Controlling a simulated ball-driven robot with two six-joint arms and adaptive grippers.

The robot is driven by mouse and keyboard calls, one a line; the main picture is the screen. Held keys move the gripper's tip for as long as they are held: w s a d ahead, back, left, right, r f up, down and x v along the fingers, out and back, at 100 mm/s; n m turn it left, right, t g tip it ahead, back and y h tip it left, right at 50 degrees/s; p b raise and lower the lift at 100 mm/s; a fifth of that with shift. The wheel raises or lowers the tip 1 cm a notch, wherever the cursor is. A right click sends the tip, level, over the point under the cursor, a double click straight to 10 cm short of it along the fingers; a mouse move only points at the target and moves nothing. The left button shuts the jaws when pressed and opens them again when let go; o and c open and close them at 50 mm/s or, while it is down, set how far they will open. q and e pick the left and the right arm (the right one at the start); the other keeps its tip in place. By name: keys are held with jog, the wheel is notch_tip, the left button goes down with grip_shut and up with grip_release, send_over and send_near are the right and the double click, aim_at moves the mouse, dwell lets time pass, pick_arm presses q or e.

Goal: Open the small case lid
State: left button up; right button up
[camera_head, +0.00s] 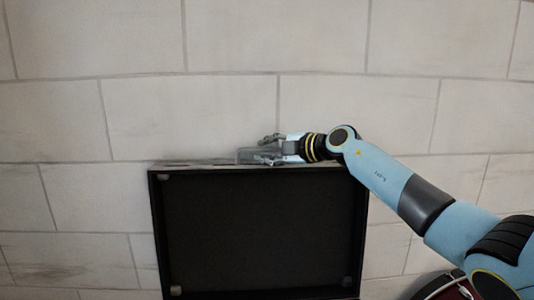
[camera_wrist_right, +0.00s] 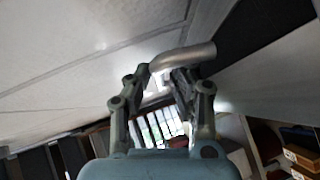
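The small case lid (camera_head: 262,230) is a black panel with a raised rim and pale corner pieces; it fills the lower middle of the head view. It seems raised, with its inside facing me. My right gripper (camera_head: 262,152) is at the lid's top edge. In the right wrist view, a silver bent handle (camera_wrist_right: 185,57) lies at the fingertips of my right gripper (camera_wrist_right: 160,78). The fingers close in on it from both sides and seem shut on it. The lower part of the case is out of the head view. My left gripper is not in view.
A pale block wall (camera_head: 100,110) stands behind the lid. A dark red rounded thing (camera_head: 445,287), probably a drum, is partly seen at the lower right, under my right arm. The wrist view shows shelves with boxes (camera_wrist_right: 300,145) at the lower right.

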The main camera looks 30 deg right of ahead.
grip_shut()
dwell(0.3)
jog(key=shift+s+a+r+p, duration=0.1)
jog(key=shift+s+a+p, duration=0.05)
jog(key=shift+s+p, duration=0.15)
jog(key=s+a+n+t+p, duration=0.2)
jog(key=s+a, duration=0.3)
jog(key=s, duration=0.7)
jog(key=shift+a+r+t+p, duration=0.15)
jog(key=shift+a+t+p, duration=0.25)
jog(key=shift+p, duration=0.2)
